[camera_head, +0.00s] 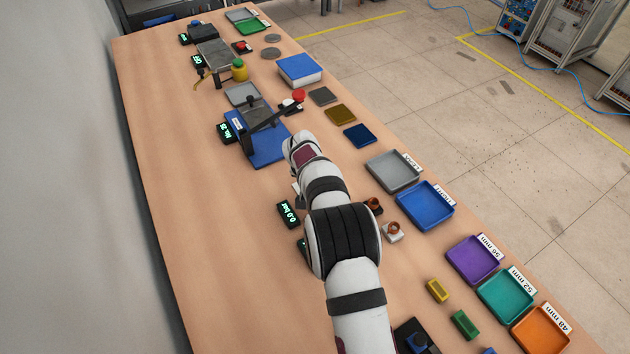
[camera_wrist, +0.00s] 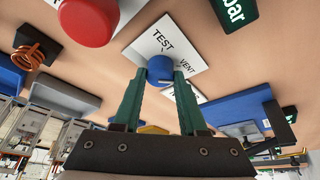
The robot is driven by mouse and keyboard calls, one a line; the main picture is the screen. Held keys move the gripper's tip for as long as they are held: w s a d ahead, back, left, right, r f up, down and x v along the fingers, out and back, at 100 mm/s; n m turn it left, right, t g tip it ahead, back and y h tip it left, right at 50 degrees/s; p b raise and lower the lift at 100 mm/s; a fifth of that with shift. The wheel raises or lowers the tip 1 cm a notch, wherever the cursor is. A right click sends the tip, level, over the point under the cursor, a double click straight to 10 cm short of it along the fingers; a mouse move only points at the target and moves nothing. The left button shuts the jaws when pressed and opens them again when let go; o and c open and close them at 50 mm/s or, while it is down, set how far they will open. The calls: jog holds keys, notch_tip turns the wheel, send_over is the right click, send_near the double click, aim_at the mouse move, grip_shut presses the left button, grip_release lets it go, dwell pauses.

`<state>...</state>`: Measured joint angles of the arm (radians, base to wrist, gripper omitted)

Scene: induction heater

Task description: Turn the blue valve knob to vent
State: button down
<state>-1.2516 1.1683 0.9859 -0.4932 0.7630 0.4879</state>
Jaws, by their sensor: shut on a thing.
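The blue valve knob (camera_wrist: 160,66) sits on a white plate (camera_wrist: 143,47) marked TEST and VENT, in the wrist view. The TEST mark is above the knob and the VENT mark is to its right. The green fingers of my gripper (camera_wrist: 159,78) are shut on the knob, one on each side. Which mark the knob points to I cannot tell clearly. In the head view my arm hides the knob and my gripper.
A large red button (camera_wrist: 88,20) stands left of the plate in the wrist view. A dark display (camera_head: 289,214) reading 0.0 bar lies left of my arm. A blue-based lever press (camera_head: 262,146) stands beyond it, and trays such as the blue one (camera_head: 449,217) line the right edge.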

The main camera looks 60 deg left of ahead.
jog(key=shift+c, duration=2.2)
grip_release()
jog(key=v, duration=1.5)
jog(key=shift+s+d+r, duration=0.15)
jog(key=shift+d+r, duration=0.1)
jog(key=shift+r, duration=0.05)
